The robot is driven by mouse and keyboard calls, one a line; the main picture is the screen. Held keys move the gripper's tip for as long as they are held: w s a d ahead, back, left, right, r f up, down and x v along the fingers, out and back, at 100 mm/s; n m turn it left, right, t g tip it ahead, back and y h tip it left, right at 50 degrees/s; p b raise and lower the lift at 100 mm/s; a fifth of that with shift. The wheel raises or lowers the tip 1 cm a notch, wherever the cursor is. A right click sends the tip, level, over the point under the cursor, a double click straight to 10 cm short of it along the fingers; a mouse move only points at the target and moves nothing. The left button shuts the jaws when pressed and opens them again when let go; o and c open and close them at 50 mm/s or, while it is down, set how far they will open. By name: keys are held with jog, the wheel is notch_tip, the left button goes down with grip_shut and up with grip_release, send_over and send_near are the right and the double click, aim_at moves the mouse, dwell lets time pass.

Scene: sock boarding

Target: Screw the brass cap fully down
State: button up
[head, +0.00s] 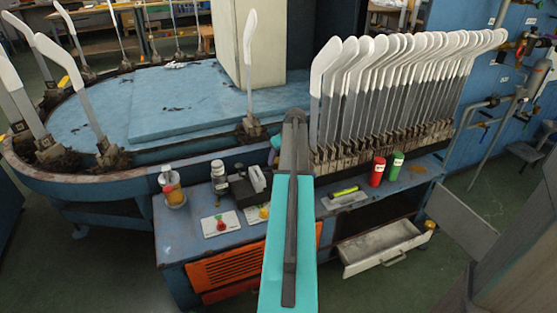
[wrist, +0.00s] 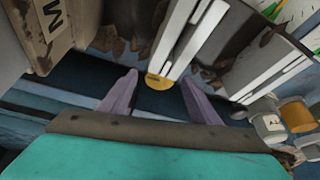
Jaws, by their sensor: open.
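A round brass-yellow disc, seemingly the brass cap (wrist: 157,82), shows in the wrist view at the end of a white-and-grey board. My gripper (wrist: 159,77) is open in the wrist view, its two purple-grey fingers spread on either side of the disc in the picture. I see no contact, and cannot tell how far beyond the fingertips the disc lies. The cap's thread and seat are not visible. In the head view my arm hides the gripper's fingers, and I cannot pick out the same disc there.
White-topped boards (head: 350,85) stand in a dense row on the bench (head: 180,245), just right of my arm. A red can (head: 377,171) and green can (head: 395,166) stand before them. A drawer (head: 383,247) hangs open below. A round blue table (head: 70,125) lies left.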

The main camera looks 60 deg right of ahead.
jog(key=p+v, duration=0.1)
jog(key=v, duration=1)
jog(key=shift+r+p, duration=0.3)
jog(key=shift+p, duration=0.05)
jog(key=shift+s, duration=0.1)
